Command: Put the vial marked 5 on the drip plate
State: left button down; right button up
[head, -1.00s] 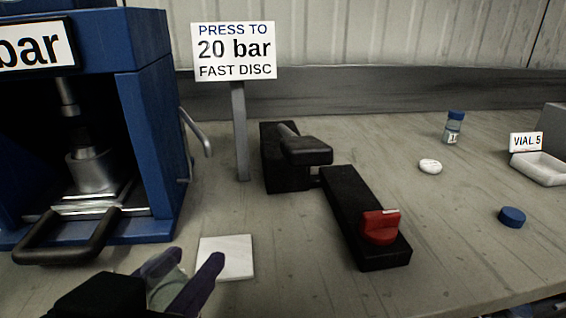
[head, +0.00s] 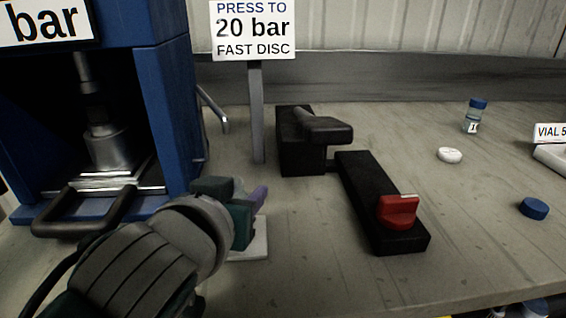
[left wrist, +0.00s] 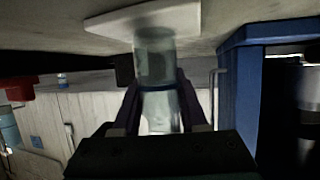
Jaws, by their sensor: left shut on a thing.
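My left gripper (head: 252,203) is shut on a clear glass vial (left wrist: 156,60), seen between its purple fingers in the left wrist view. In the head view the arm hides the vial. No number on it can be read. A flat white square plate (head: 250,246), apparently the drip plate, lies on the bench under the gripper, partly covered by it. In the left wrist view, which is turned over, the plate (left wrist: 120,22) is at the vial's end; I cannot tell whether they touch. My right gripper is not in view.
A blue press (head: 175,110) stands left of the plate, with a sign (head: 253,30) behind. A black device with a red knob (head: 398,211) is to the right. Farther right are a blue-capped vial (head: 473,118), a white disc (head: 450,155), a blue cap (head: 534,208) and a tray (head: 552,155).

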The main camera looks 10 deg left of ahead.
pick_arm(q)
jog(key=shift+f, duration=0.15)
jog(key=shift+c, duration=2.2)
grip_release()
